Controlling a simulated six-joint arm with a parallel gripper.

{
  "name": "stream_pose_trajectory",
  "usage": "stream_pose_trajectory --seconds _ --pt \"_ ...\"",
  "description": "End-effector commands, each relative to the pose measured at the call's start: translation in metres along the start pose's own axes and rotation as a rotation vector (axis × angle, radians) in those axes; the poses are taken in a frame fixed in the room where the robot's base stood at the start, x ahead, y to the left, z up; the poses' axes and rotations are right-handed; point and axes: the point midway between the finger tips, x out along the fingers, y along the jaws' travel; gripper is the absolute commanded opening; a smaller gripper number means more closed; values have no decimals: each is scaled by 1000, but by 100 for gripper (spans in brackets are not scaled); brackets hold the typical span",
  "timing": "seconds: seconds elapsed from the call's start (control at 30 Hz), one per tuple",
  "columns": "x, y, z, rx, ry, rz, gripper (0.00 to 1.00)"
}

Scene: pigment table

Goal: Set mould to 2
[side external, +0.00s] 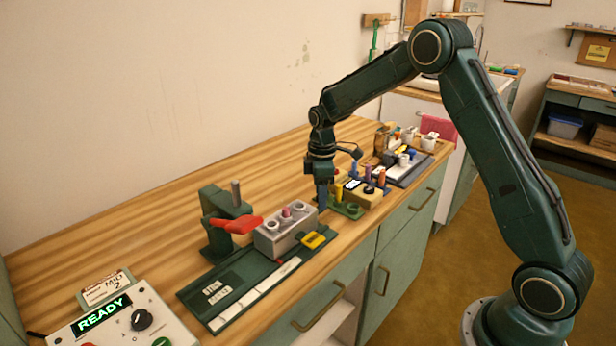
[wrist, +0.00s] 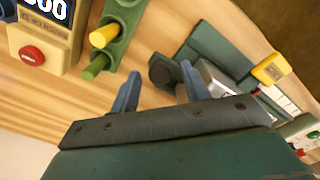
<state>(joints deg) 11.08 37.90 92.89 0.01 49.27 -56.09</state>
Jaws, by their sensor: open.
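The grey mould block (side external: 285,231), with round wells in its top, sits toward the right end of a dark green base (side external: 232,285) in the side view. A yellow tab (side external: 314,240) is at its front right; the tab also shows in the wrist view (wrist: 271,69). In the wrist view the mould (wrist: 216,80) is partly hidden behind my right finger. My gripper (side external: 322,200) points down just behind and right of the mould, apart from the yellow tab. In the wrist view my gripper (wrist: 160,72) is open, with nothing seen held between its fingers.
A green press with a red lever (side external: 237,225) stands left of the mould. White label strips (side external: 257,294) line the base front; their marks are unreadable. A panel reading READY (side external: 104,314) is at front left. A green holder with cylinders (wrist: 112,35) is close to my gripper.

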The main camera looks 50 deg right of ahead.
Motion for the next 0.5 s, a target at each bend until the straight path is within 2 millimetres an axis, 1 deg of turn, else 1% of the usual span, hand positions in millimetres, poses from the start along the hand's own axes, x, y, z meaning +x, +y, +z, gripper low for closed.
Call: stream_pose_trajectory --seconds 0.17,0.2,0.27,0.3,0.4,0.5 --pt "0 0 0 0 0 0 46" --pt "0 0 0 0 0 0 39" --pt "0 0 0 0 0 0 27" --pt "0 0 0 0 0 0 19" --pt "0 0 0 0 0 0 0" --pt "0 0 0 0 0 0 0"
